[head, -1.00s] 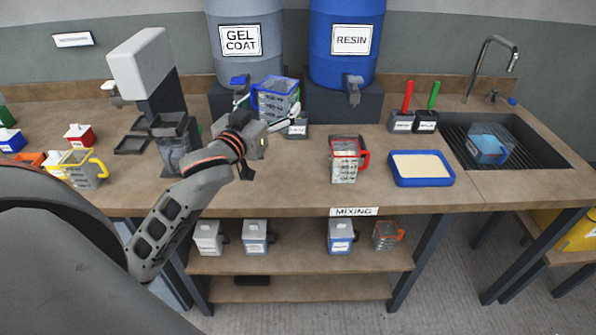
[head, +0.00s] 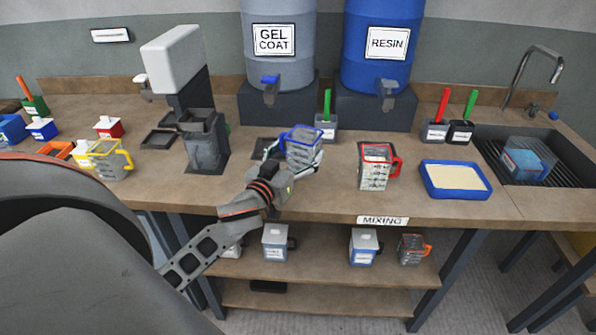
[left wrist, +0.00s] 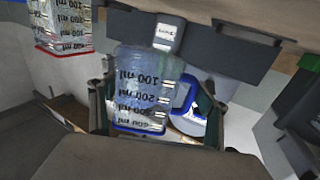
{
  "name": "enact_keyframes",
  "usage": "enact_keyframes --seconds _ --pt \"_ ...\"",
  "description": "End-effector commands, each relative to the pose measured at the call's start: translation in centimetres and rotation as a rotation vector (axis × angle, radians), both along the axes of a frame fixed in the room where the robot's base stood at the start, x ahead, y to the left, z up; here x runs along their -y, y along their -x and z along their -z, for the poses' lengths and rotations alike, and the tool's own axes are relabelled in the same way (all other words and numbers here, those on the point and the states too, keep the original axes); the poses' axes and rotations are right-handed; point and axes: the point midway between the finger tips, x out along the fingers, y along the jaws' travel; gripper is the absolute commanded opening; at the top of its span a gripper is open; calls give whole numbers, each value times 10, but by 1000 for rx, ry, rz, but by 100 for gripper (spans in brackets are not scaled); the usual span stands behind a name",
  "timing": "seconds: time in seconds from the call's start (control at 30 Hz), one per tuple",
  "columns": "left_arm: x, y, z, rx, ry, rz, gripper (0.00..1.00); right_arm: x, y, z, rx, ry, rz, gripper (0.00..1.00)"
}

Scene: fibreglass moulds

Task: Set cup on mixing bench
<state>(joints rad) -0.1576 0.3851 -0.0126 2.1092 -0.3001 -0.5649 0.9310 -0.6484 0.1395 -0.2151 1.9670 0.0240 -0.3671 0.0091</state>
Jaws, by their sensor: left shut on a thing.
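A clear measuring cup with a blue rim (head: 303,150) is held over the mixing bench (head: 330,198), in front of the gel coat barrel and left of a red-rimmed cup. My left gripper (head: 294,160) is shut on its body, one finger on each side. In the left wrist view the cup (left wrist: 145,88) stands between the fingers, its printed scale upside down and its blue handle to the right. The cup looks about upright. I cannot tell whether its base touches the bench. My right gripper is not in view.
The red-rimmed cup (head: 375,168) stands close by on the right, then a blue tray (head: 453,193). A holder with a green-handled tool (head: 326,126) is behind. The gel coat tap (head: 270,88) and resin tap (head: 388,92) overhang the back. Bare bench lies along the front edge.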

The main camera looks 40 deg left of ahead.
Motion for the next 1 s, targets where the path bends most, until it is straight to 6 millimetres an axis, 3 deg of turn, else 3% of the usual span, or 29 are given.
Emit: enact_keyframes --seconds 0.17,0.4,0.9,0.93,1.0 --pt "0 0 13 1 0 -1 41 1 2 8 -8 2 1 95" --pt "0 0 47 -1 0 -2 41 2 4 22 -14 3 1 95" --pt "0 0 55 1 1 -1 41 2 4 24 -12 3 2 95" --pt "0 0 55 1 1 -1 81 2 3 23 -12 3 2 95" --pt "0 0 55 1 0 -1 92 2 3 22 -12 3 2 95"
